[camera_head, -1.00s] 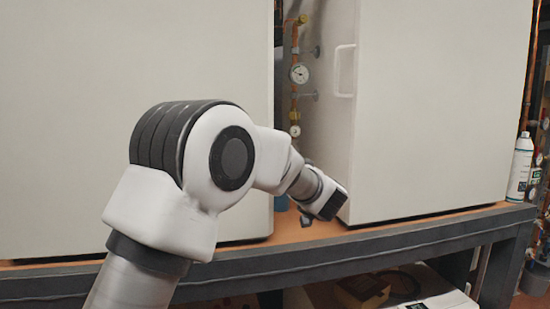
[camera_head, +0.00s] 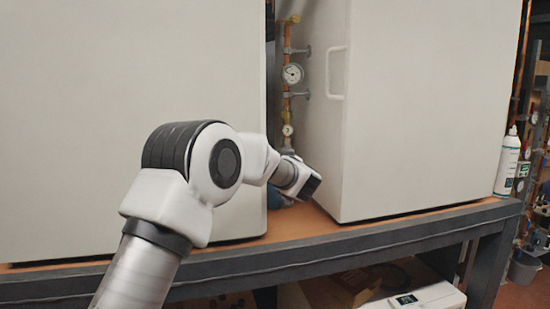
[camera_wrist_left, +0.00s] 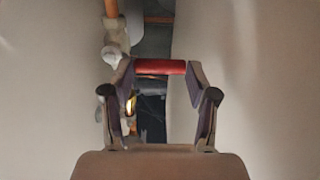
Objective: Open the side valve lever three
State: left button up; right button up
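A red valve lever (camera_wrist_left: 160,67) shows in the left wrist view, lying crosswise in the gap between two pale panels. Its left end is near a pale pipe fitting (camera_wrist_left: 112,55). My left gripper (camera_wrist_left: 161,80) is open, with its fingers apart and the lever spanning the space between the fingertips. I cannot tell whether the fingers touch it. In the head view my left wrist reaches into the gap between the two cabinets and hides the fingers and lever. My right gripper is in neither view.
Two large white cabinets, left (camera_head: 130,70) and right (camera_head: 430,100), flank the narrow gap. The right cabinet has a side handle (camera_head: 336,73). A white spray bottle (camera_head: 507,165) stands at the right end of the bench (camera_head: 380,231).

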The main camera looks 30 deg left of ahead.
pick_arm(q)
grip_shut()
jog(key=shift+f, duration=0.1)
jog(key=shift+w+d+f+n+b, duration=0.15)
jog(key=shift+f+n+b, duration=0.5)
jog(key=shift+n, duration=0.55)
jog(key=shift+w+d+f+n+b, duration=0.15)
jog(key=shift+f+n+b, duration=0.3)
jog(key=shift+n+b, duration=0.55)
jog(key=shift+w+d+f+n+b, duration=0.15)
jog(key=shift+f+n+b, duration=0.4)
jog(key=shift+n, duration=0.85)
jog(key=shift+a, duration=0.1)
jog(key=o, duration=0.6)
grip_release()
jog(key=shift+c, duration=0.2)
jog(key=shift+w+f, duration=0.1)
jog(key=shift+w, duration=0.1)
